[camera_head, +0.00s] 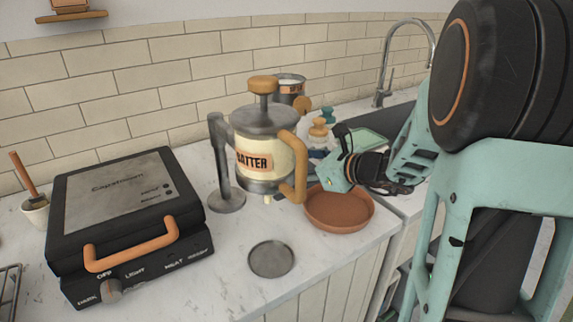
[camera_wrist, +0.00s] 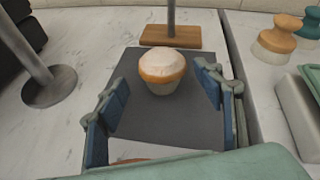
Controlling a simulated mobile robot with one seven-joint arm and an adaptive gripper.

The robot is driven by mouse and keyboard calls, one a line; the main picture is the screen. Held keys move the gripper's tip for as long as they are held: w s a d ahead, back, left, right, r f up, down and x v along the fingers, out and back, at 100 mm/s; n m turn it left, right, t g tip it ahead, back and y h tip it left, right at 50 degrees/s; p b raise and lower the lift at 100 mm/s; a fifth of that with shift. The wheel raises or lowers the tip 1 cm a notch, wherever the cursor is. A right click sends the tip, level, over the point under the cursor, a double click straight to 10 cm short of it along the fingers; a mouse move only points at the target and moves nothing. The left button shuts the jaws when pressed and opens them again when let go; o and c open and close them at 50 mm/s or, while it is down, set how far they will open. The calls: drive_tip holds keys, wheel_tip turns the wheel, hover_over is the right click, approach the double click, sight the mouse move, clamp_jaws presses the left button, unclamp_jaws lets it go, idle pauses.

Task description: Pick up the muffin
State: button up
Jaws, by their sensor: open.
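The muffin (camera_wrist: 162,70) has a pale, domed top, an orange-brown band and a lighter base. In the wrist view it stands upright on a dark grey slab (camera_wrist: 135,122). My gripper (camera_wrist: 161,80) is open, with one blue-padded finger on either side of the picture and the muffin ahead between them. I see no finger touching it. In the head view my gripper (camera_head: 338,178) hangs over the brown round dish (camera_head: 340,209), beside the batter dispenser. I cannot make out the muffin in that view.
The batter dispenser (camera_head: 262,150) stands left of my gripper, with a metal stand (camera_wrist: 50,85) near the slab. A wooden block with a post (camera_wrist: 170,36) is behind the muffin. Wooden-topped bottles (camera_wrist: 276,42) are at right. A black waffle iron (camera_head: 125,225) stands far left.

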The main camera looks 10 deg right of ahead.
drive_tip(key=x, duration=0.4)
drive_tip(key=shift+w+d+r, duration=0.15)
drive_tip(key=shift+r, duration=0.1)
drive_tip(key=c, duration=1.4)
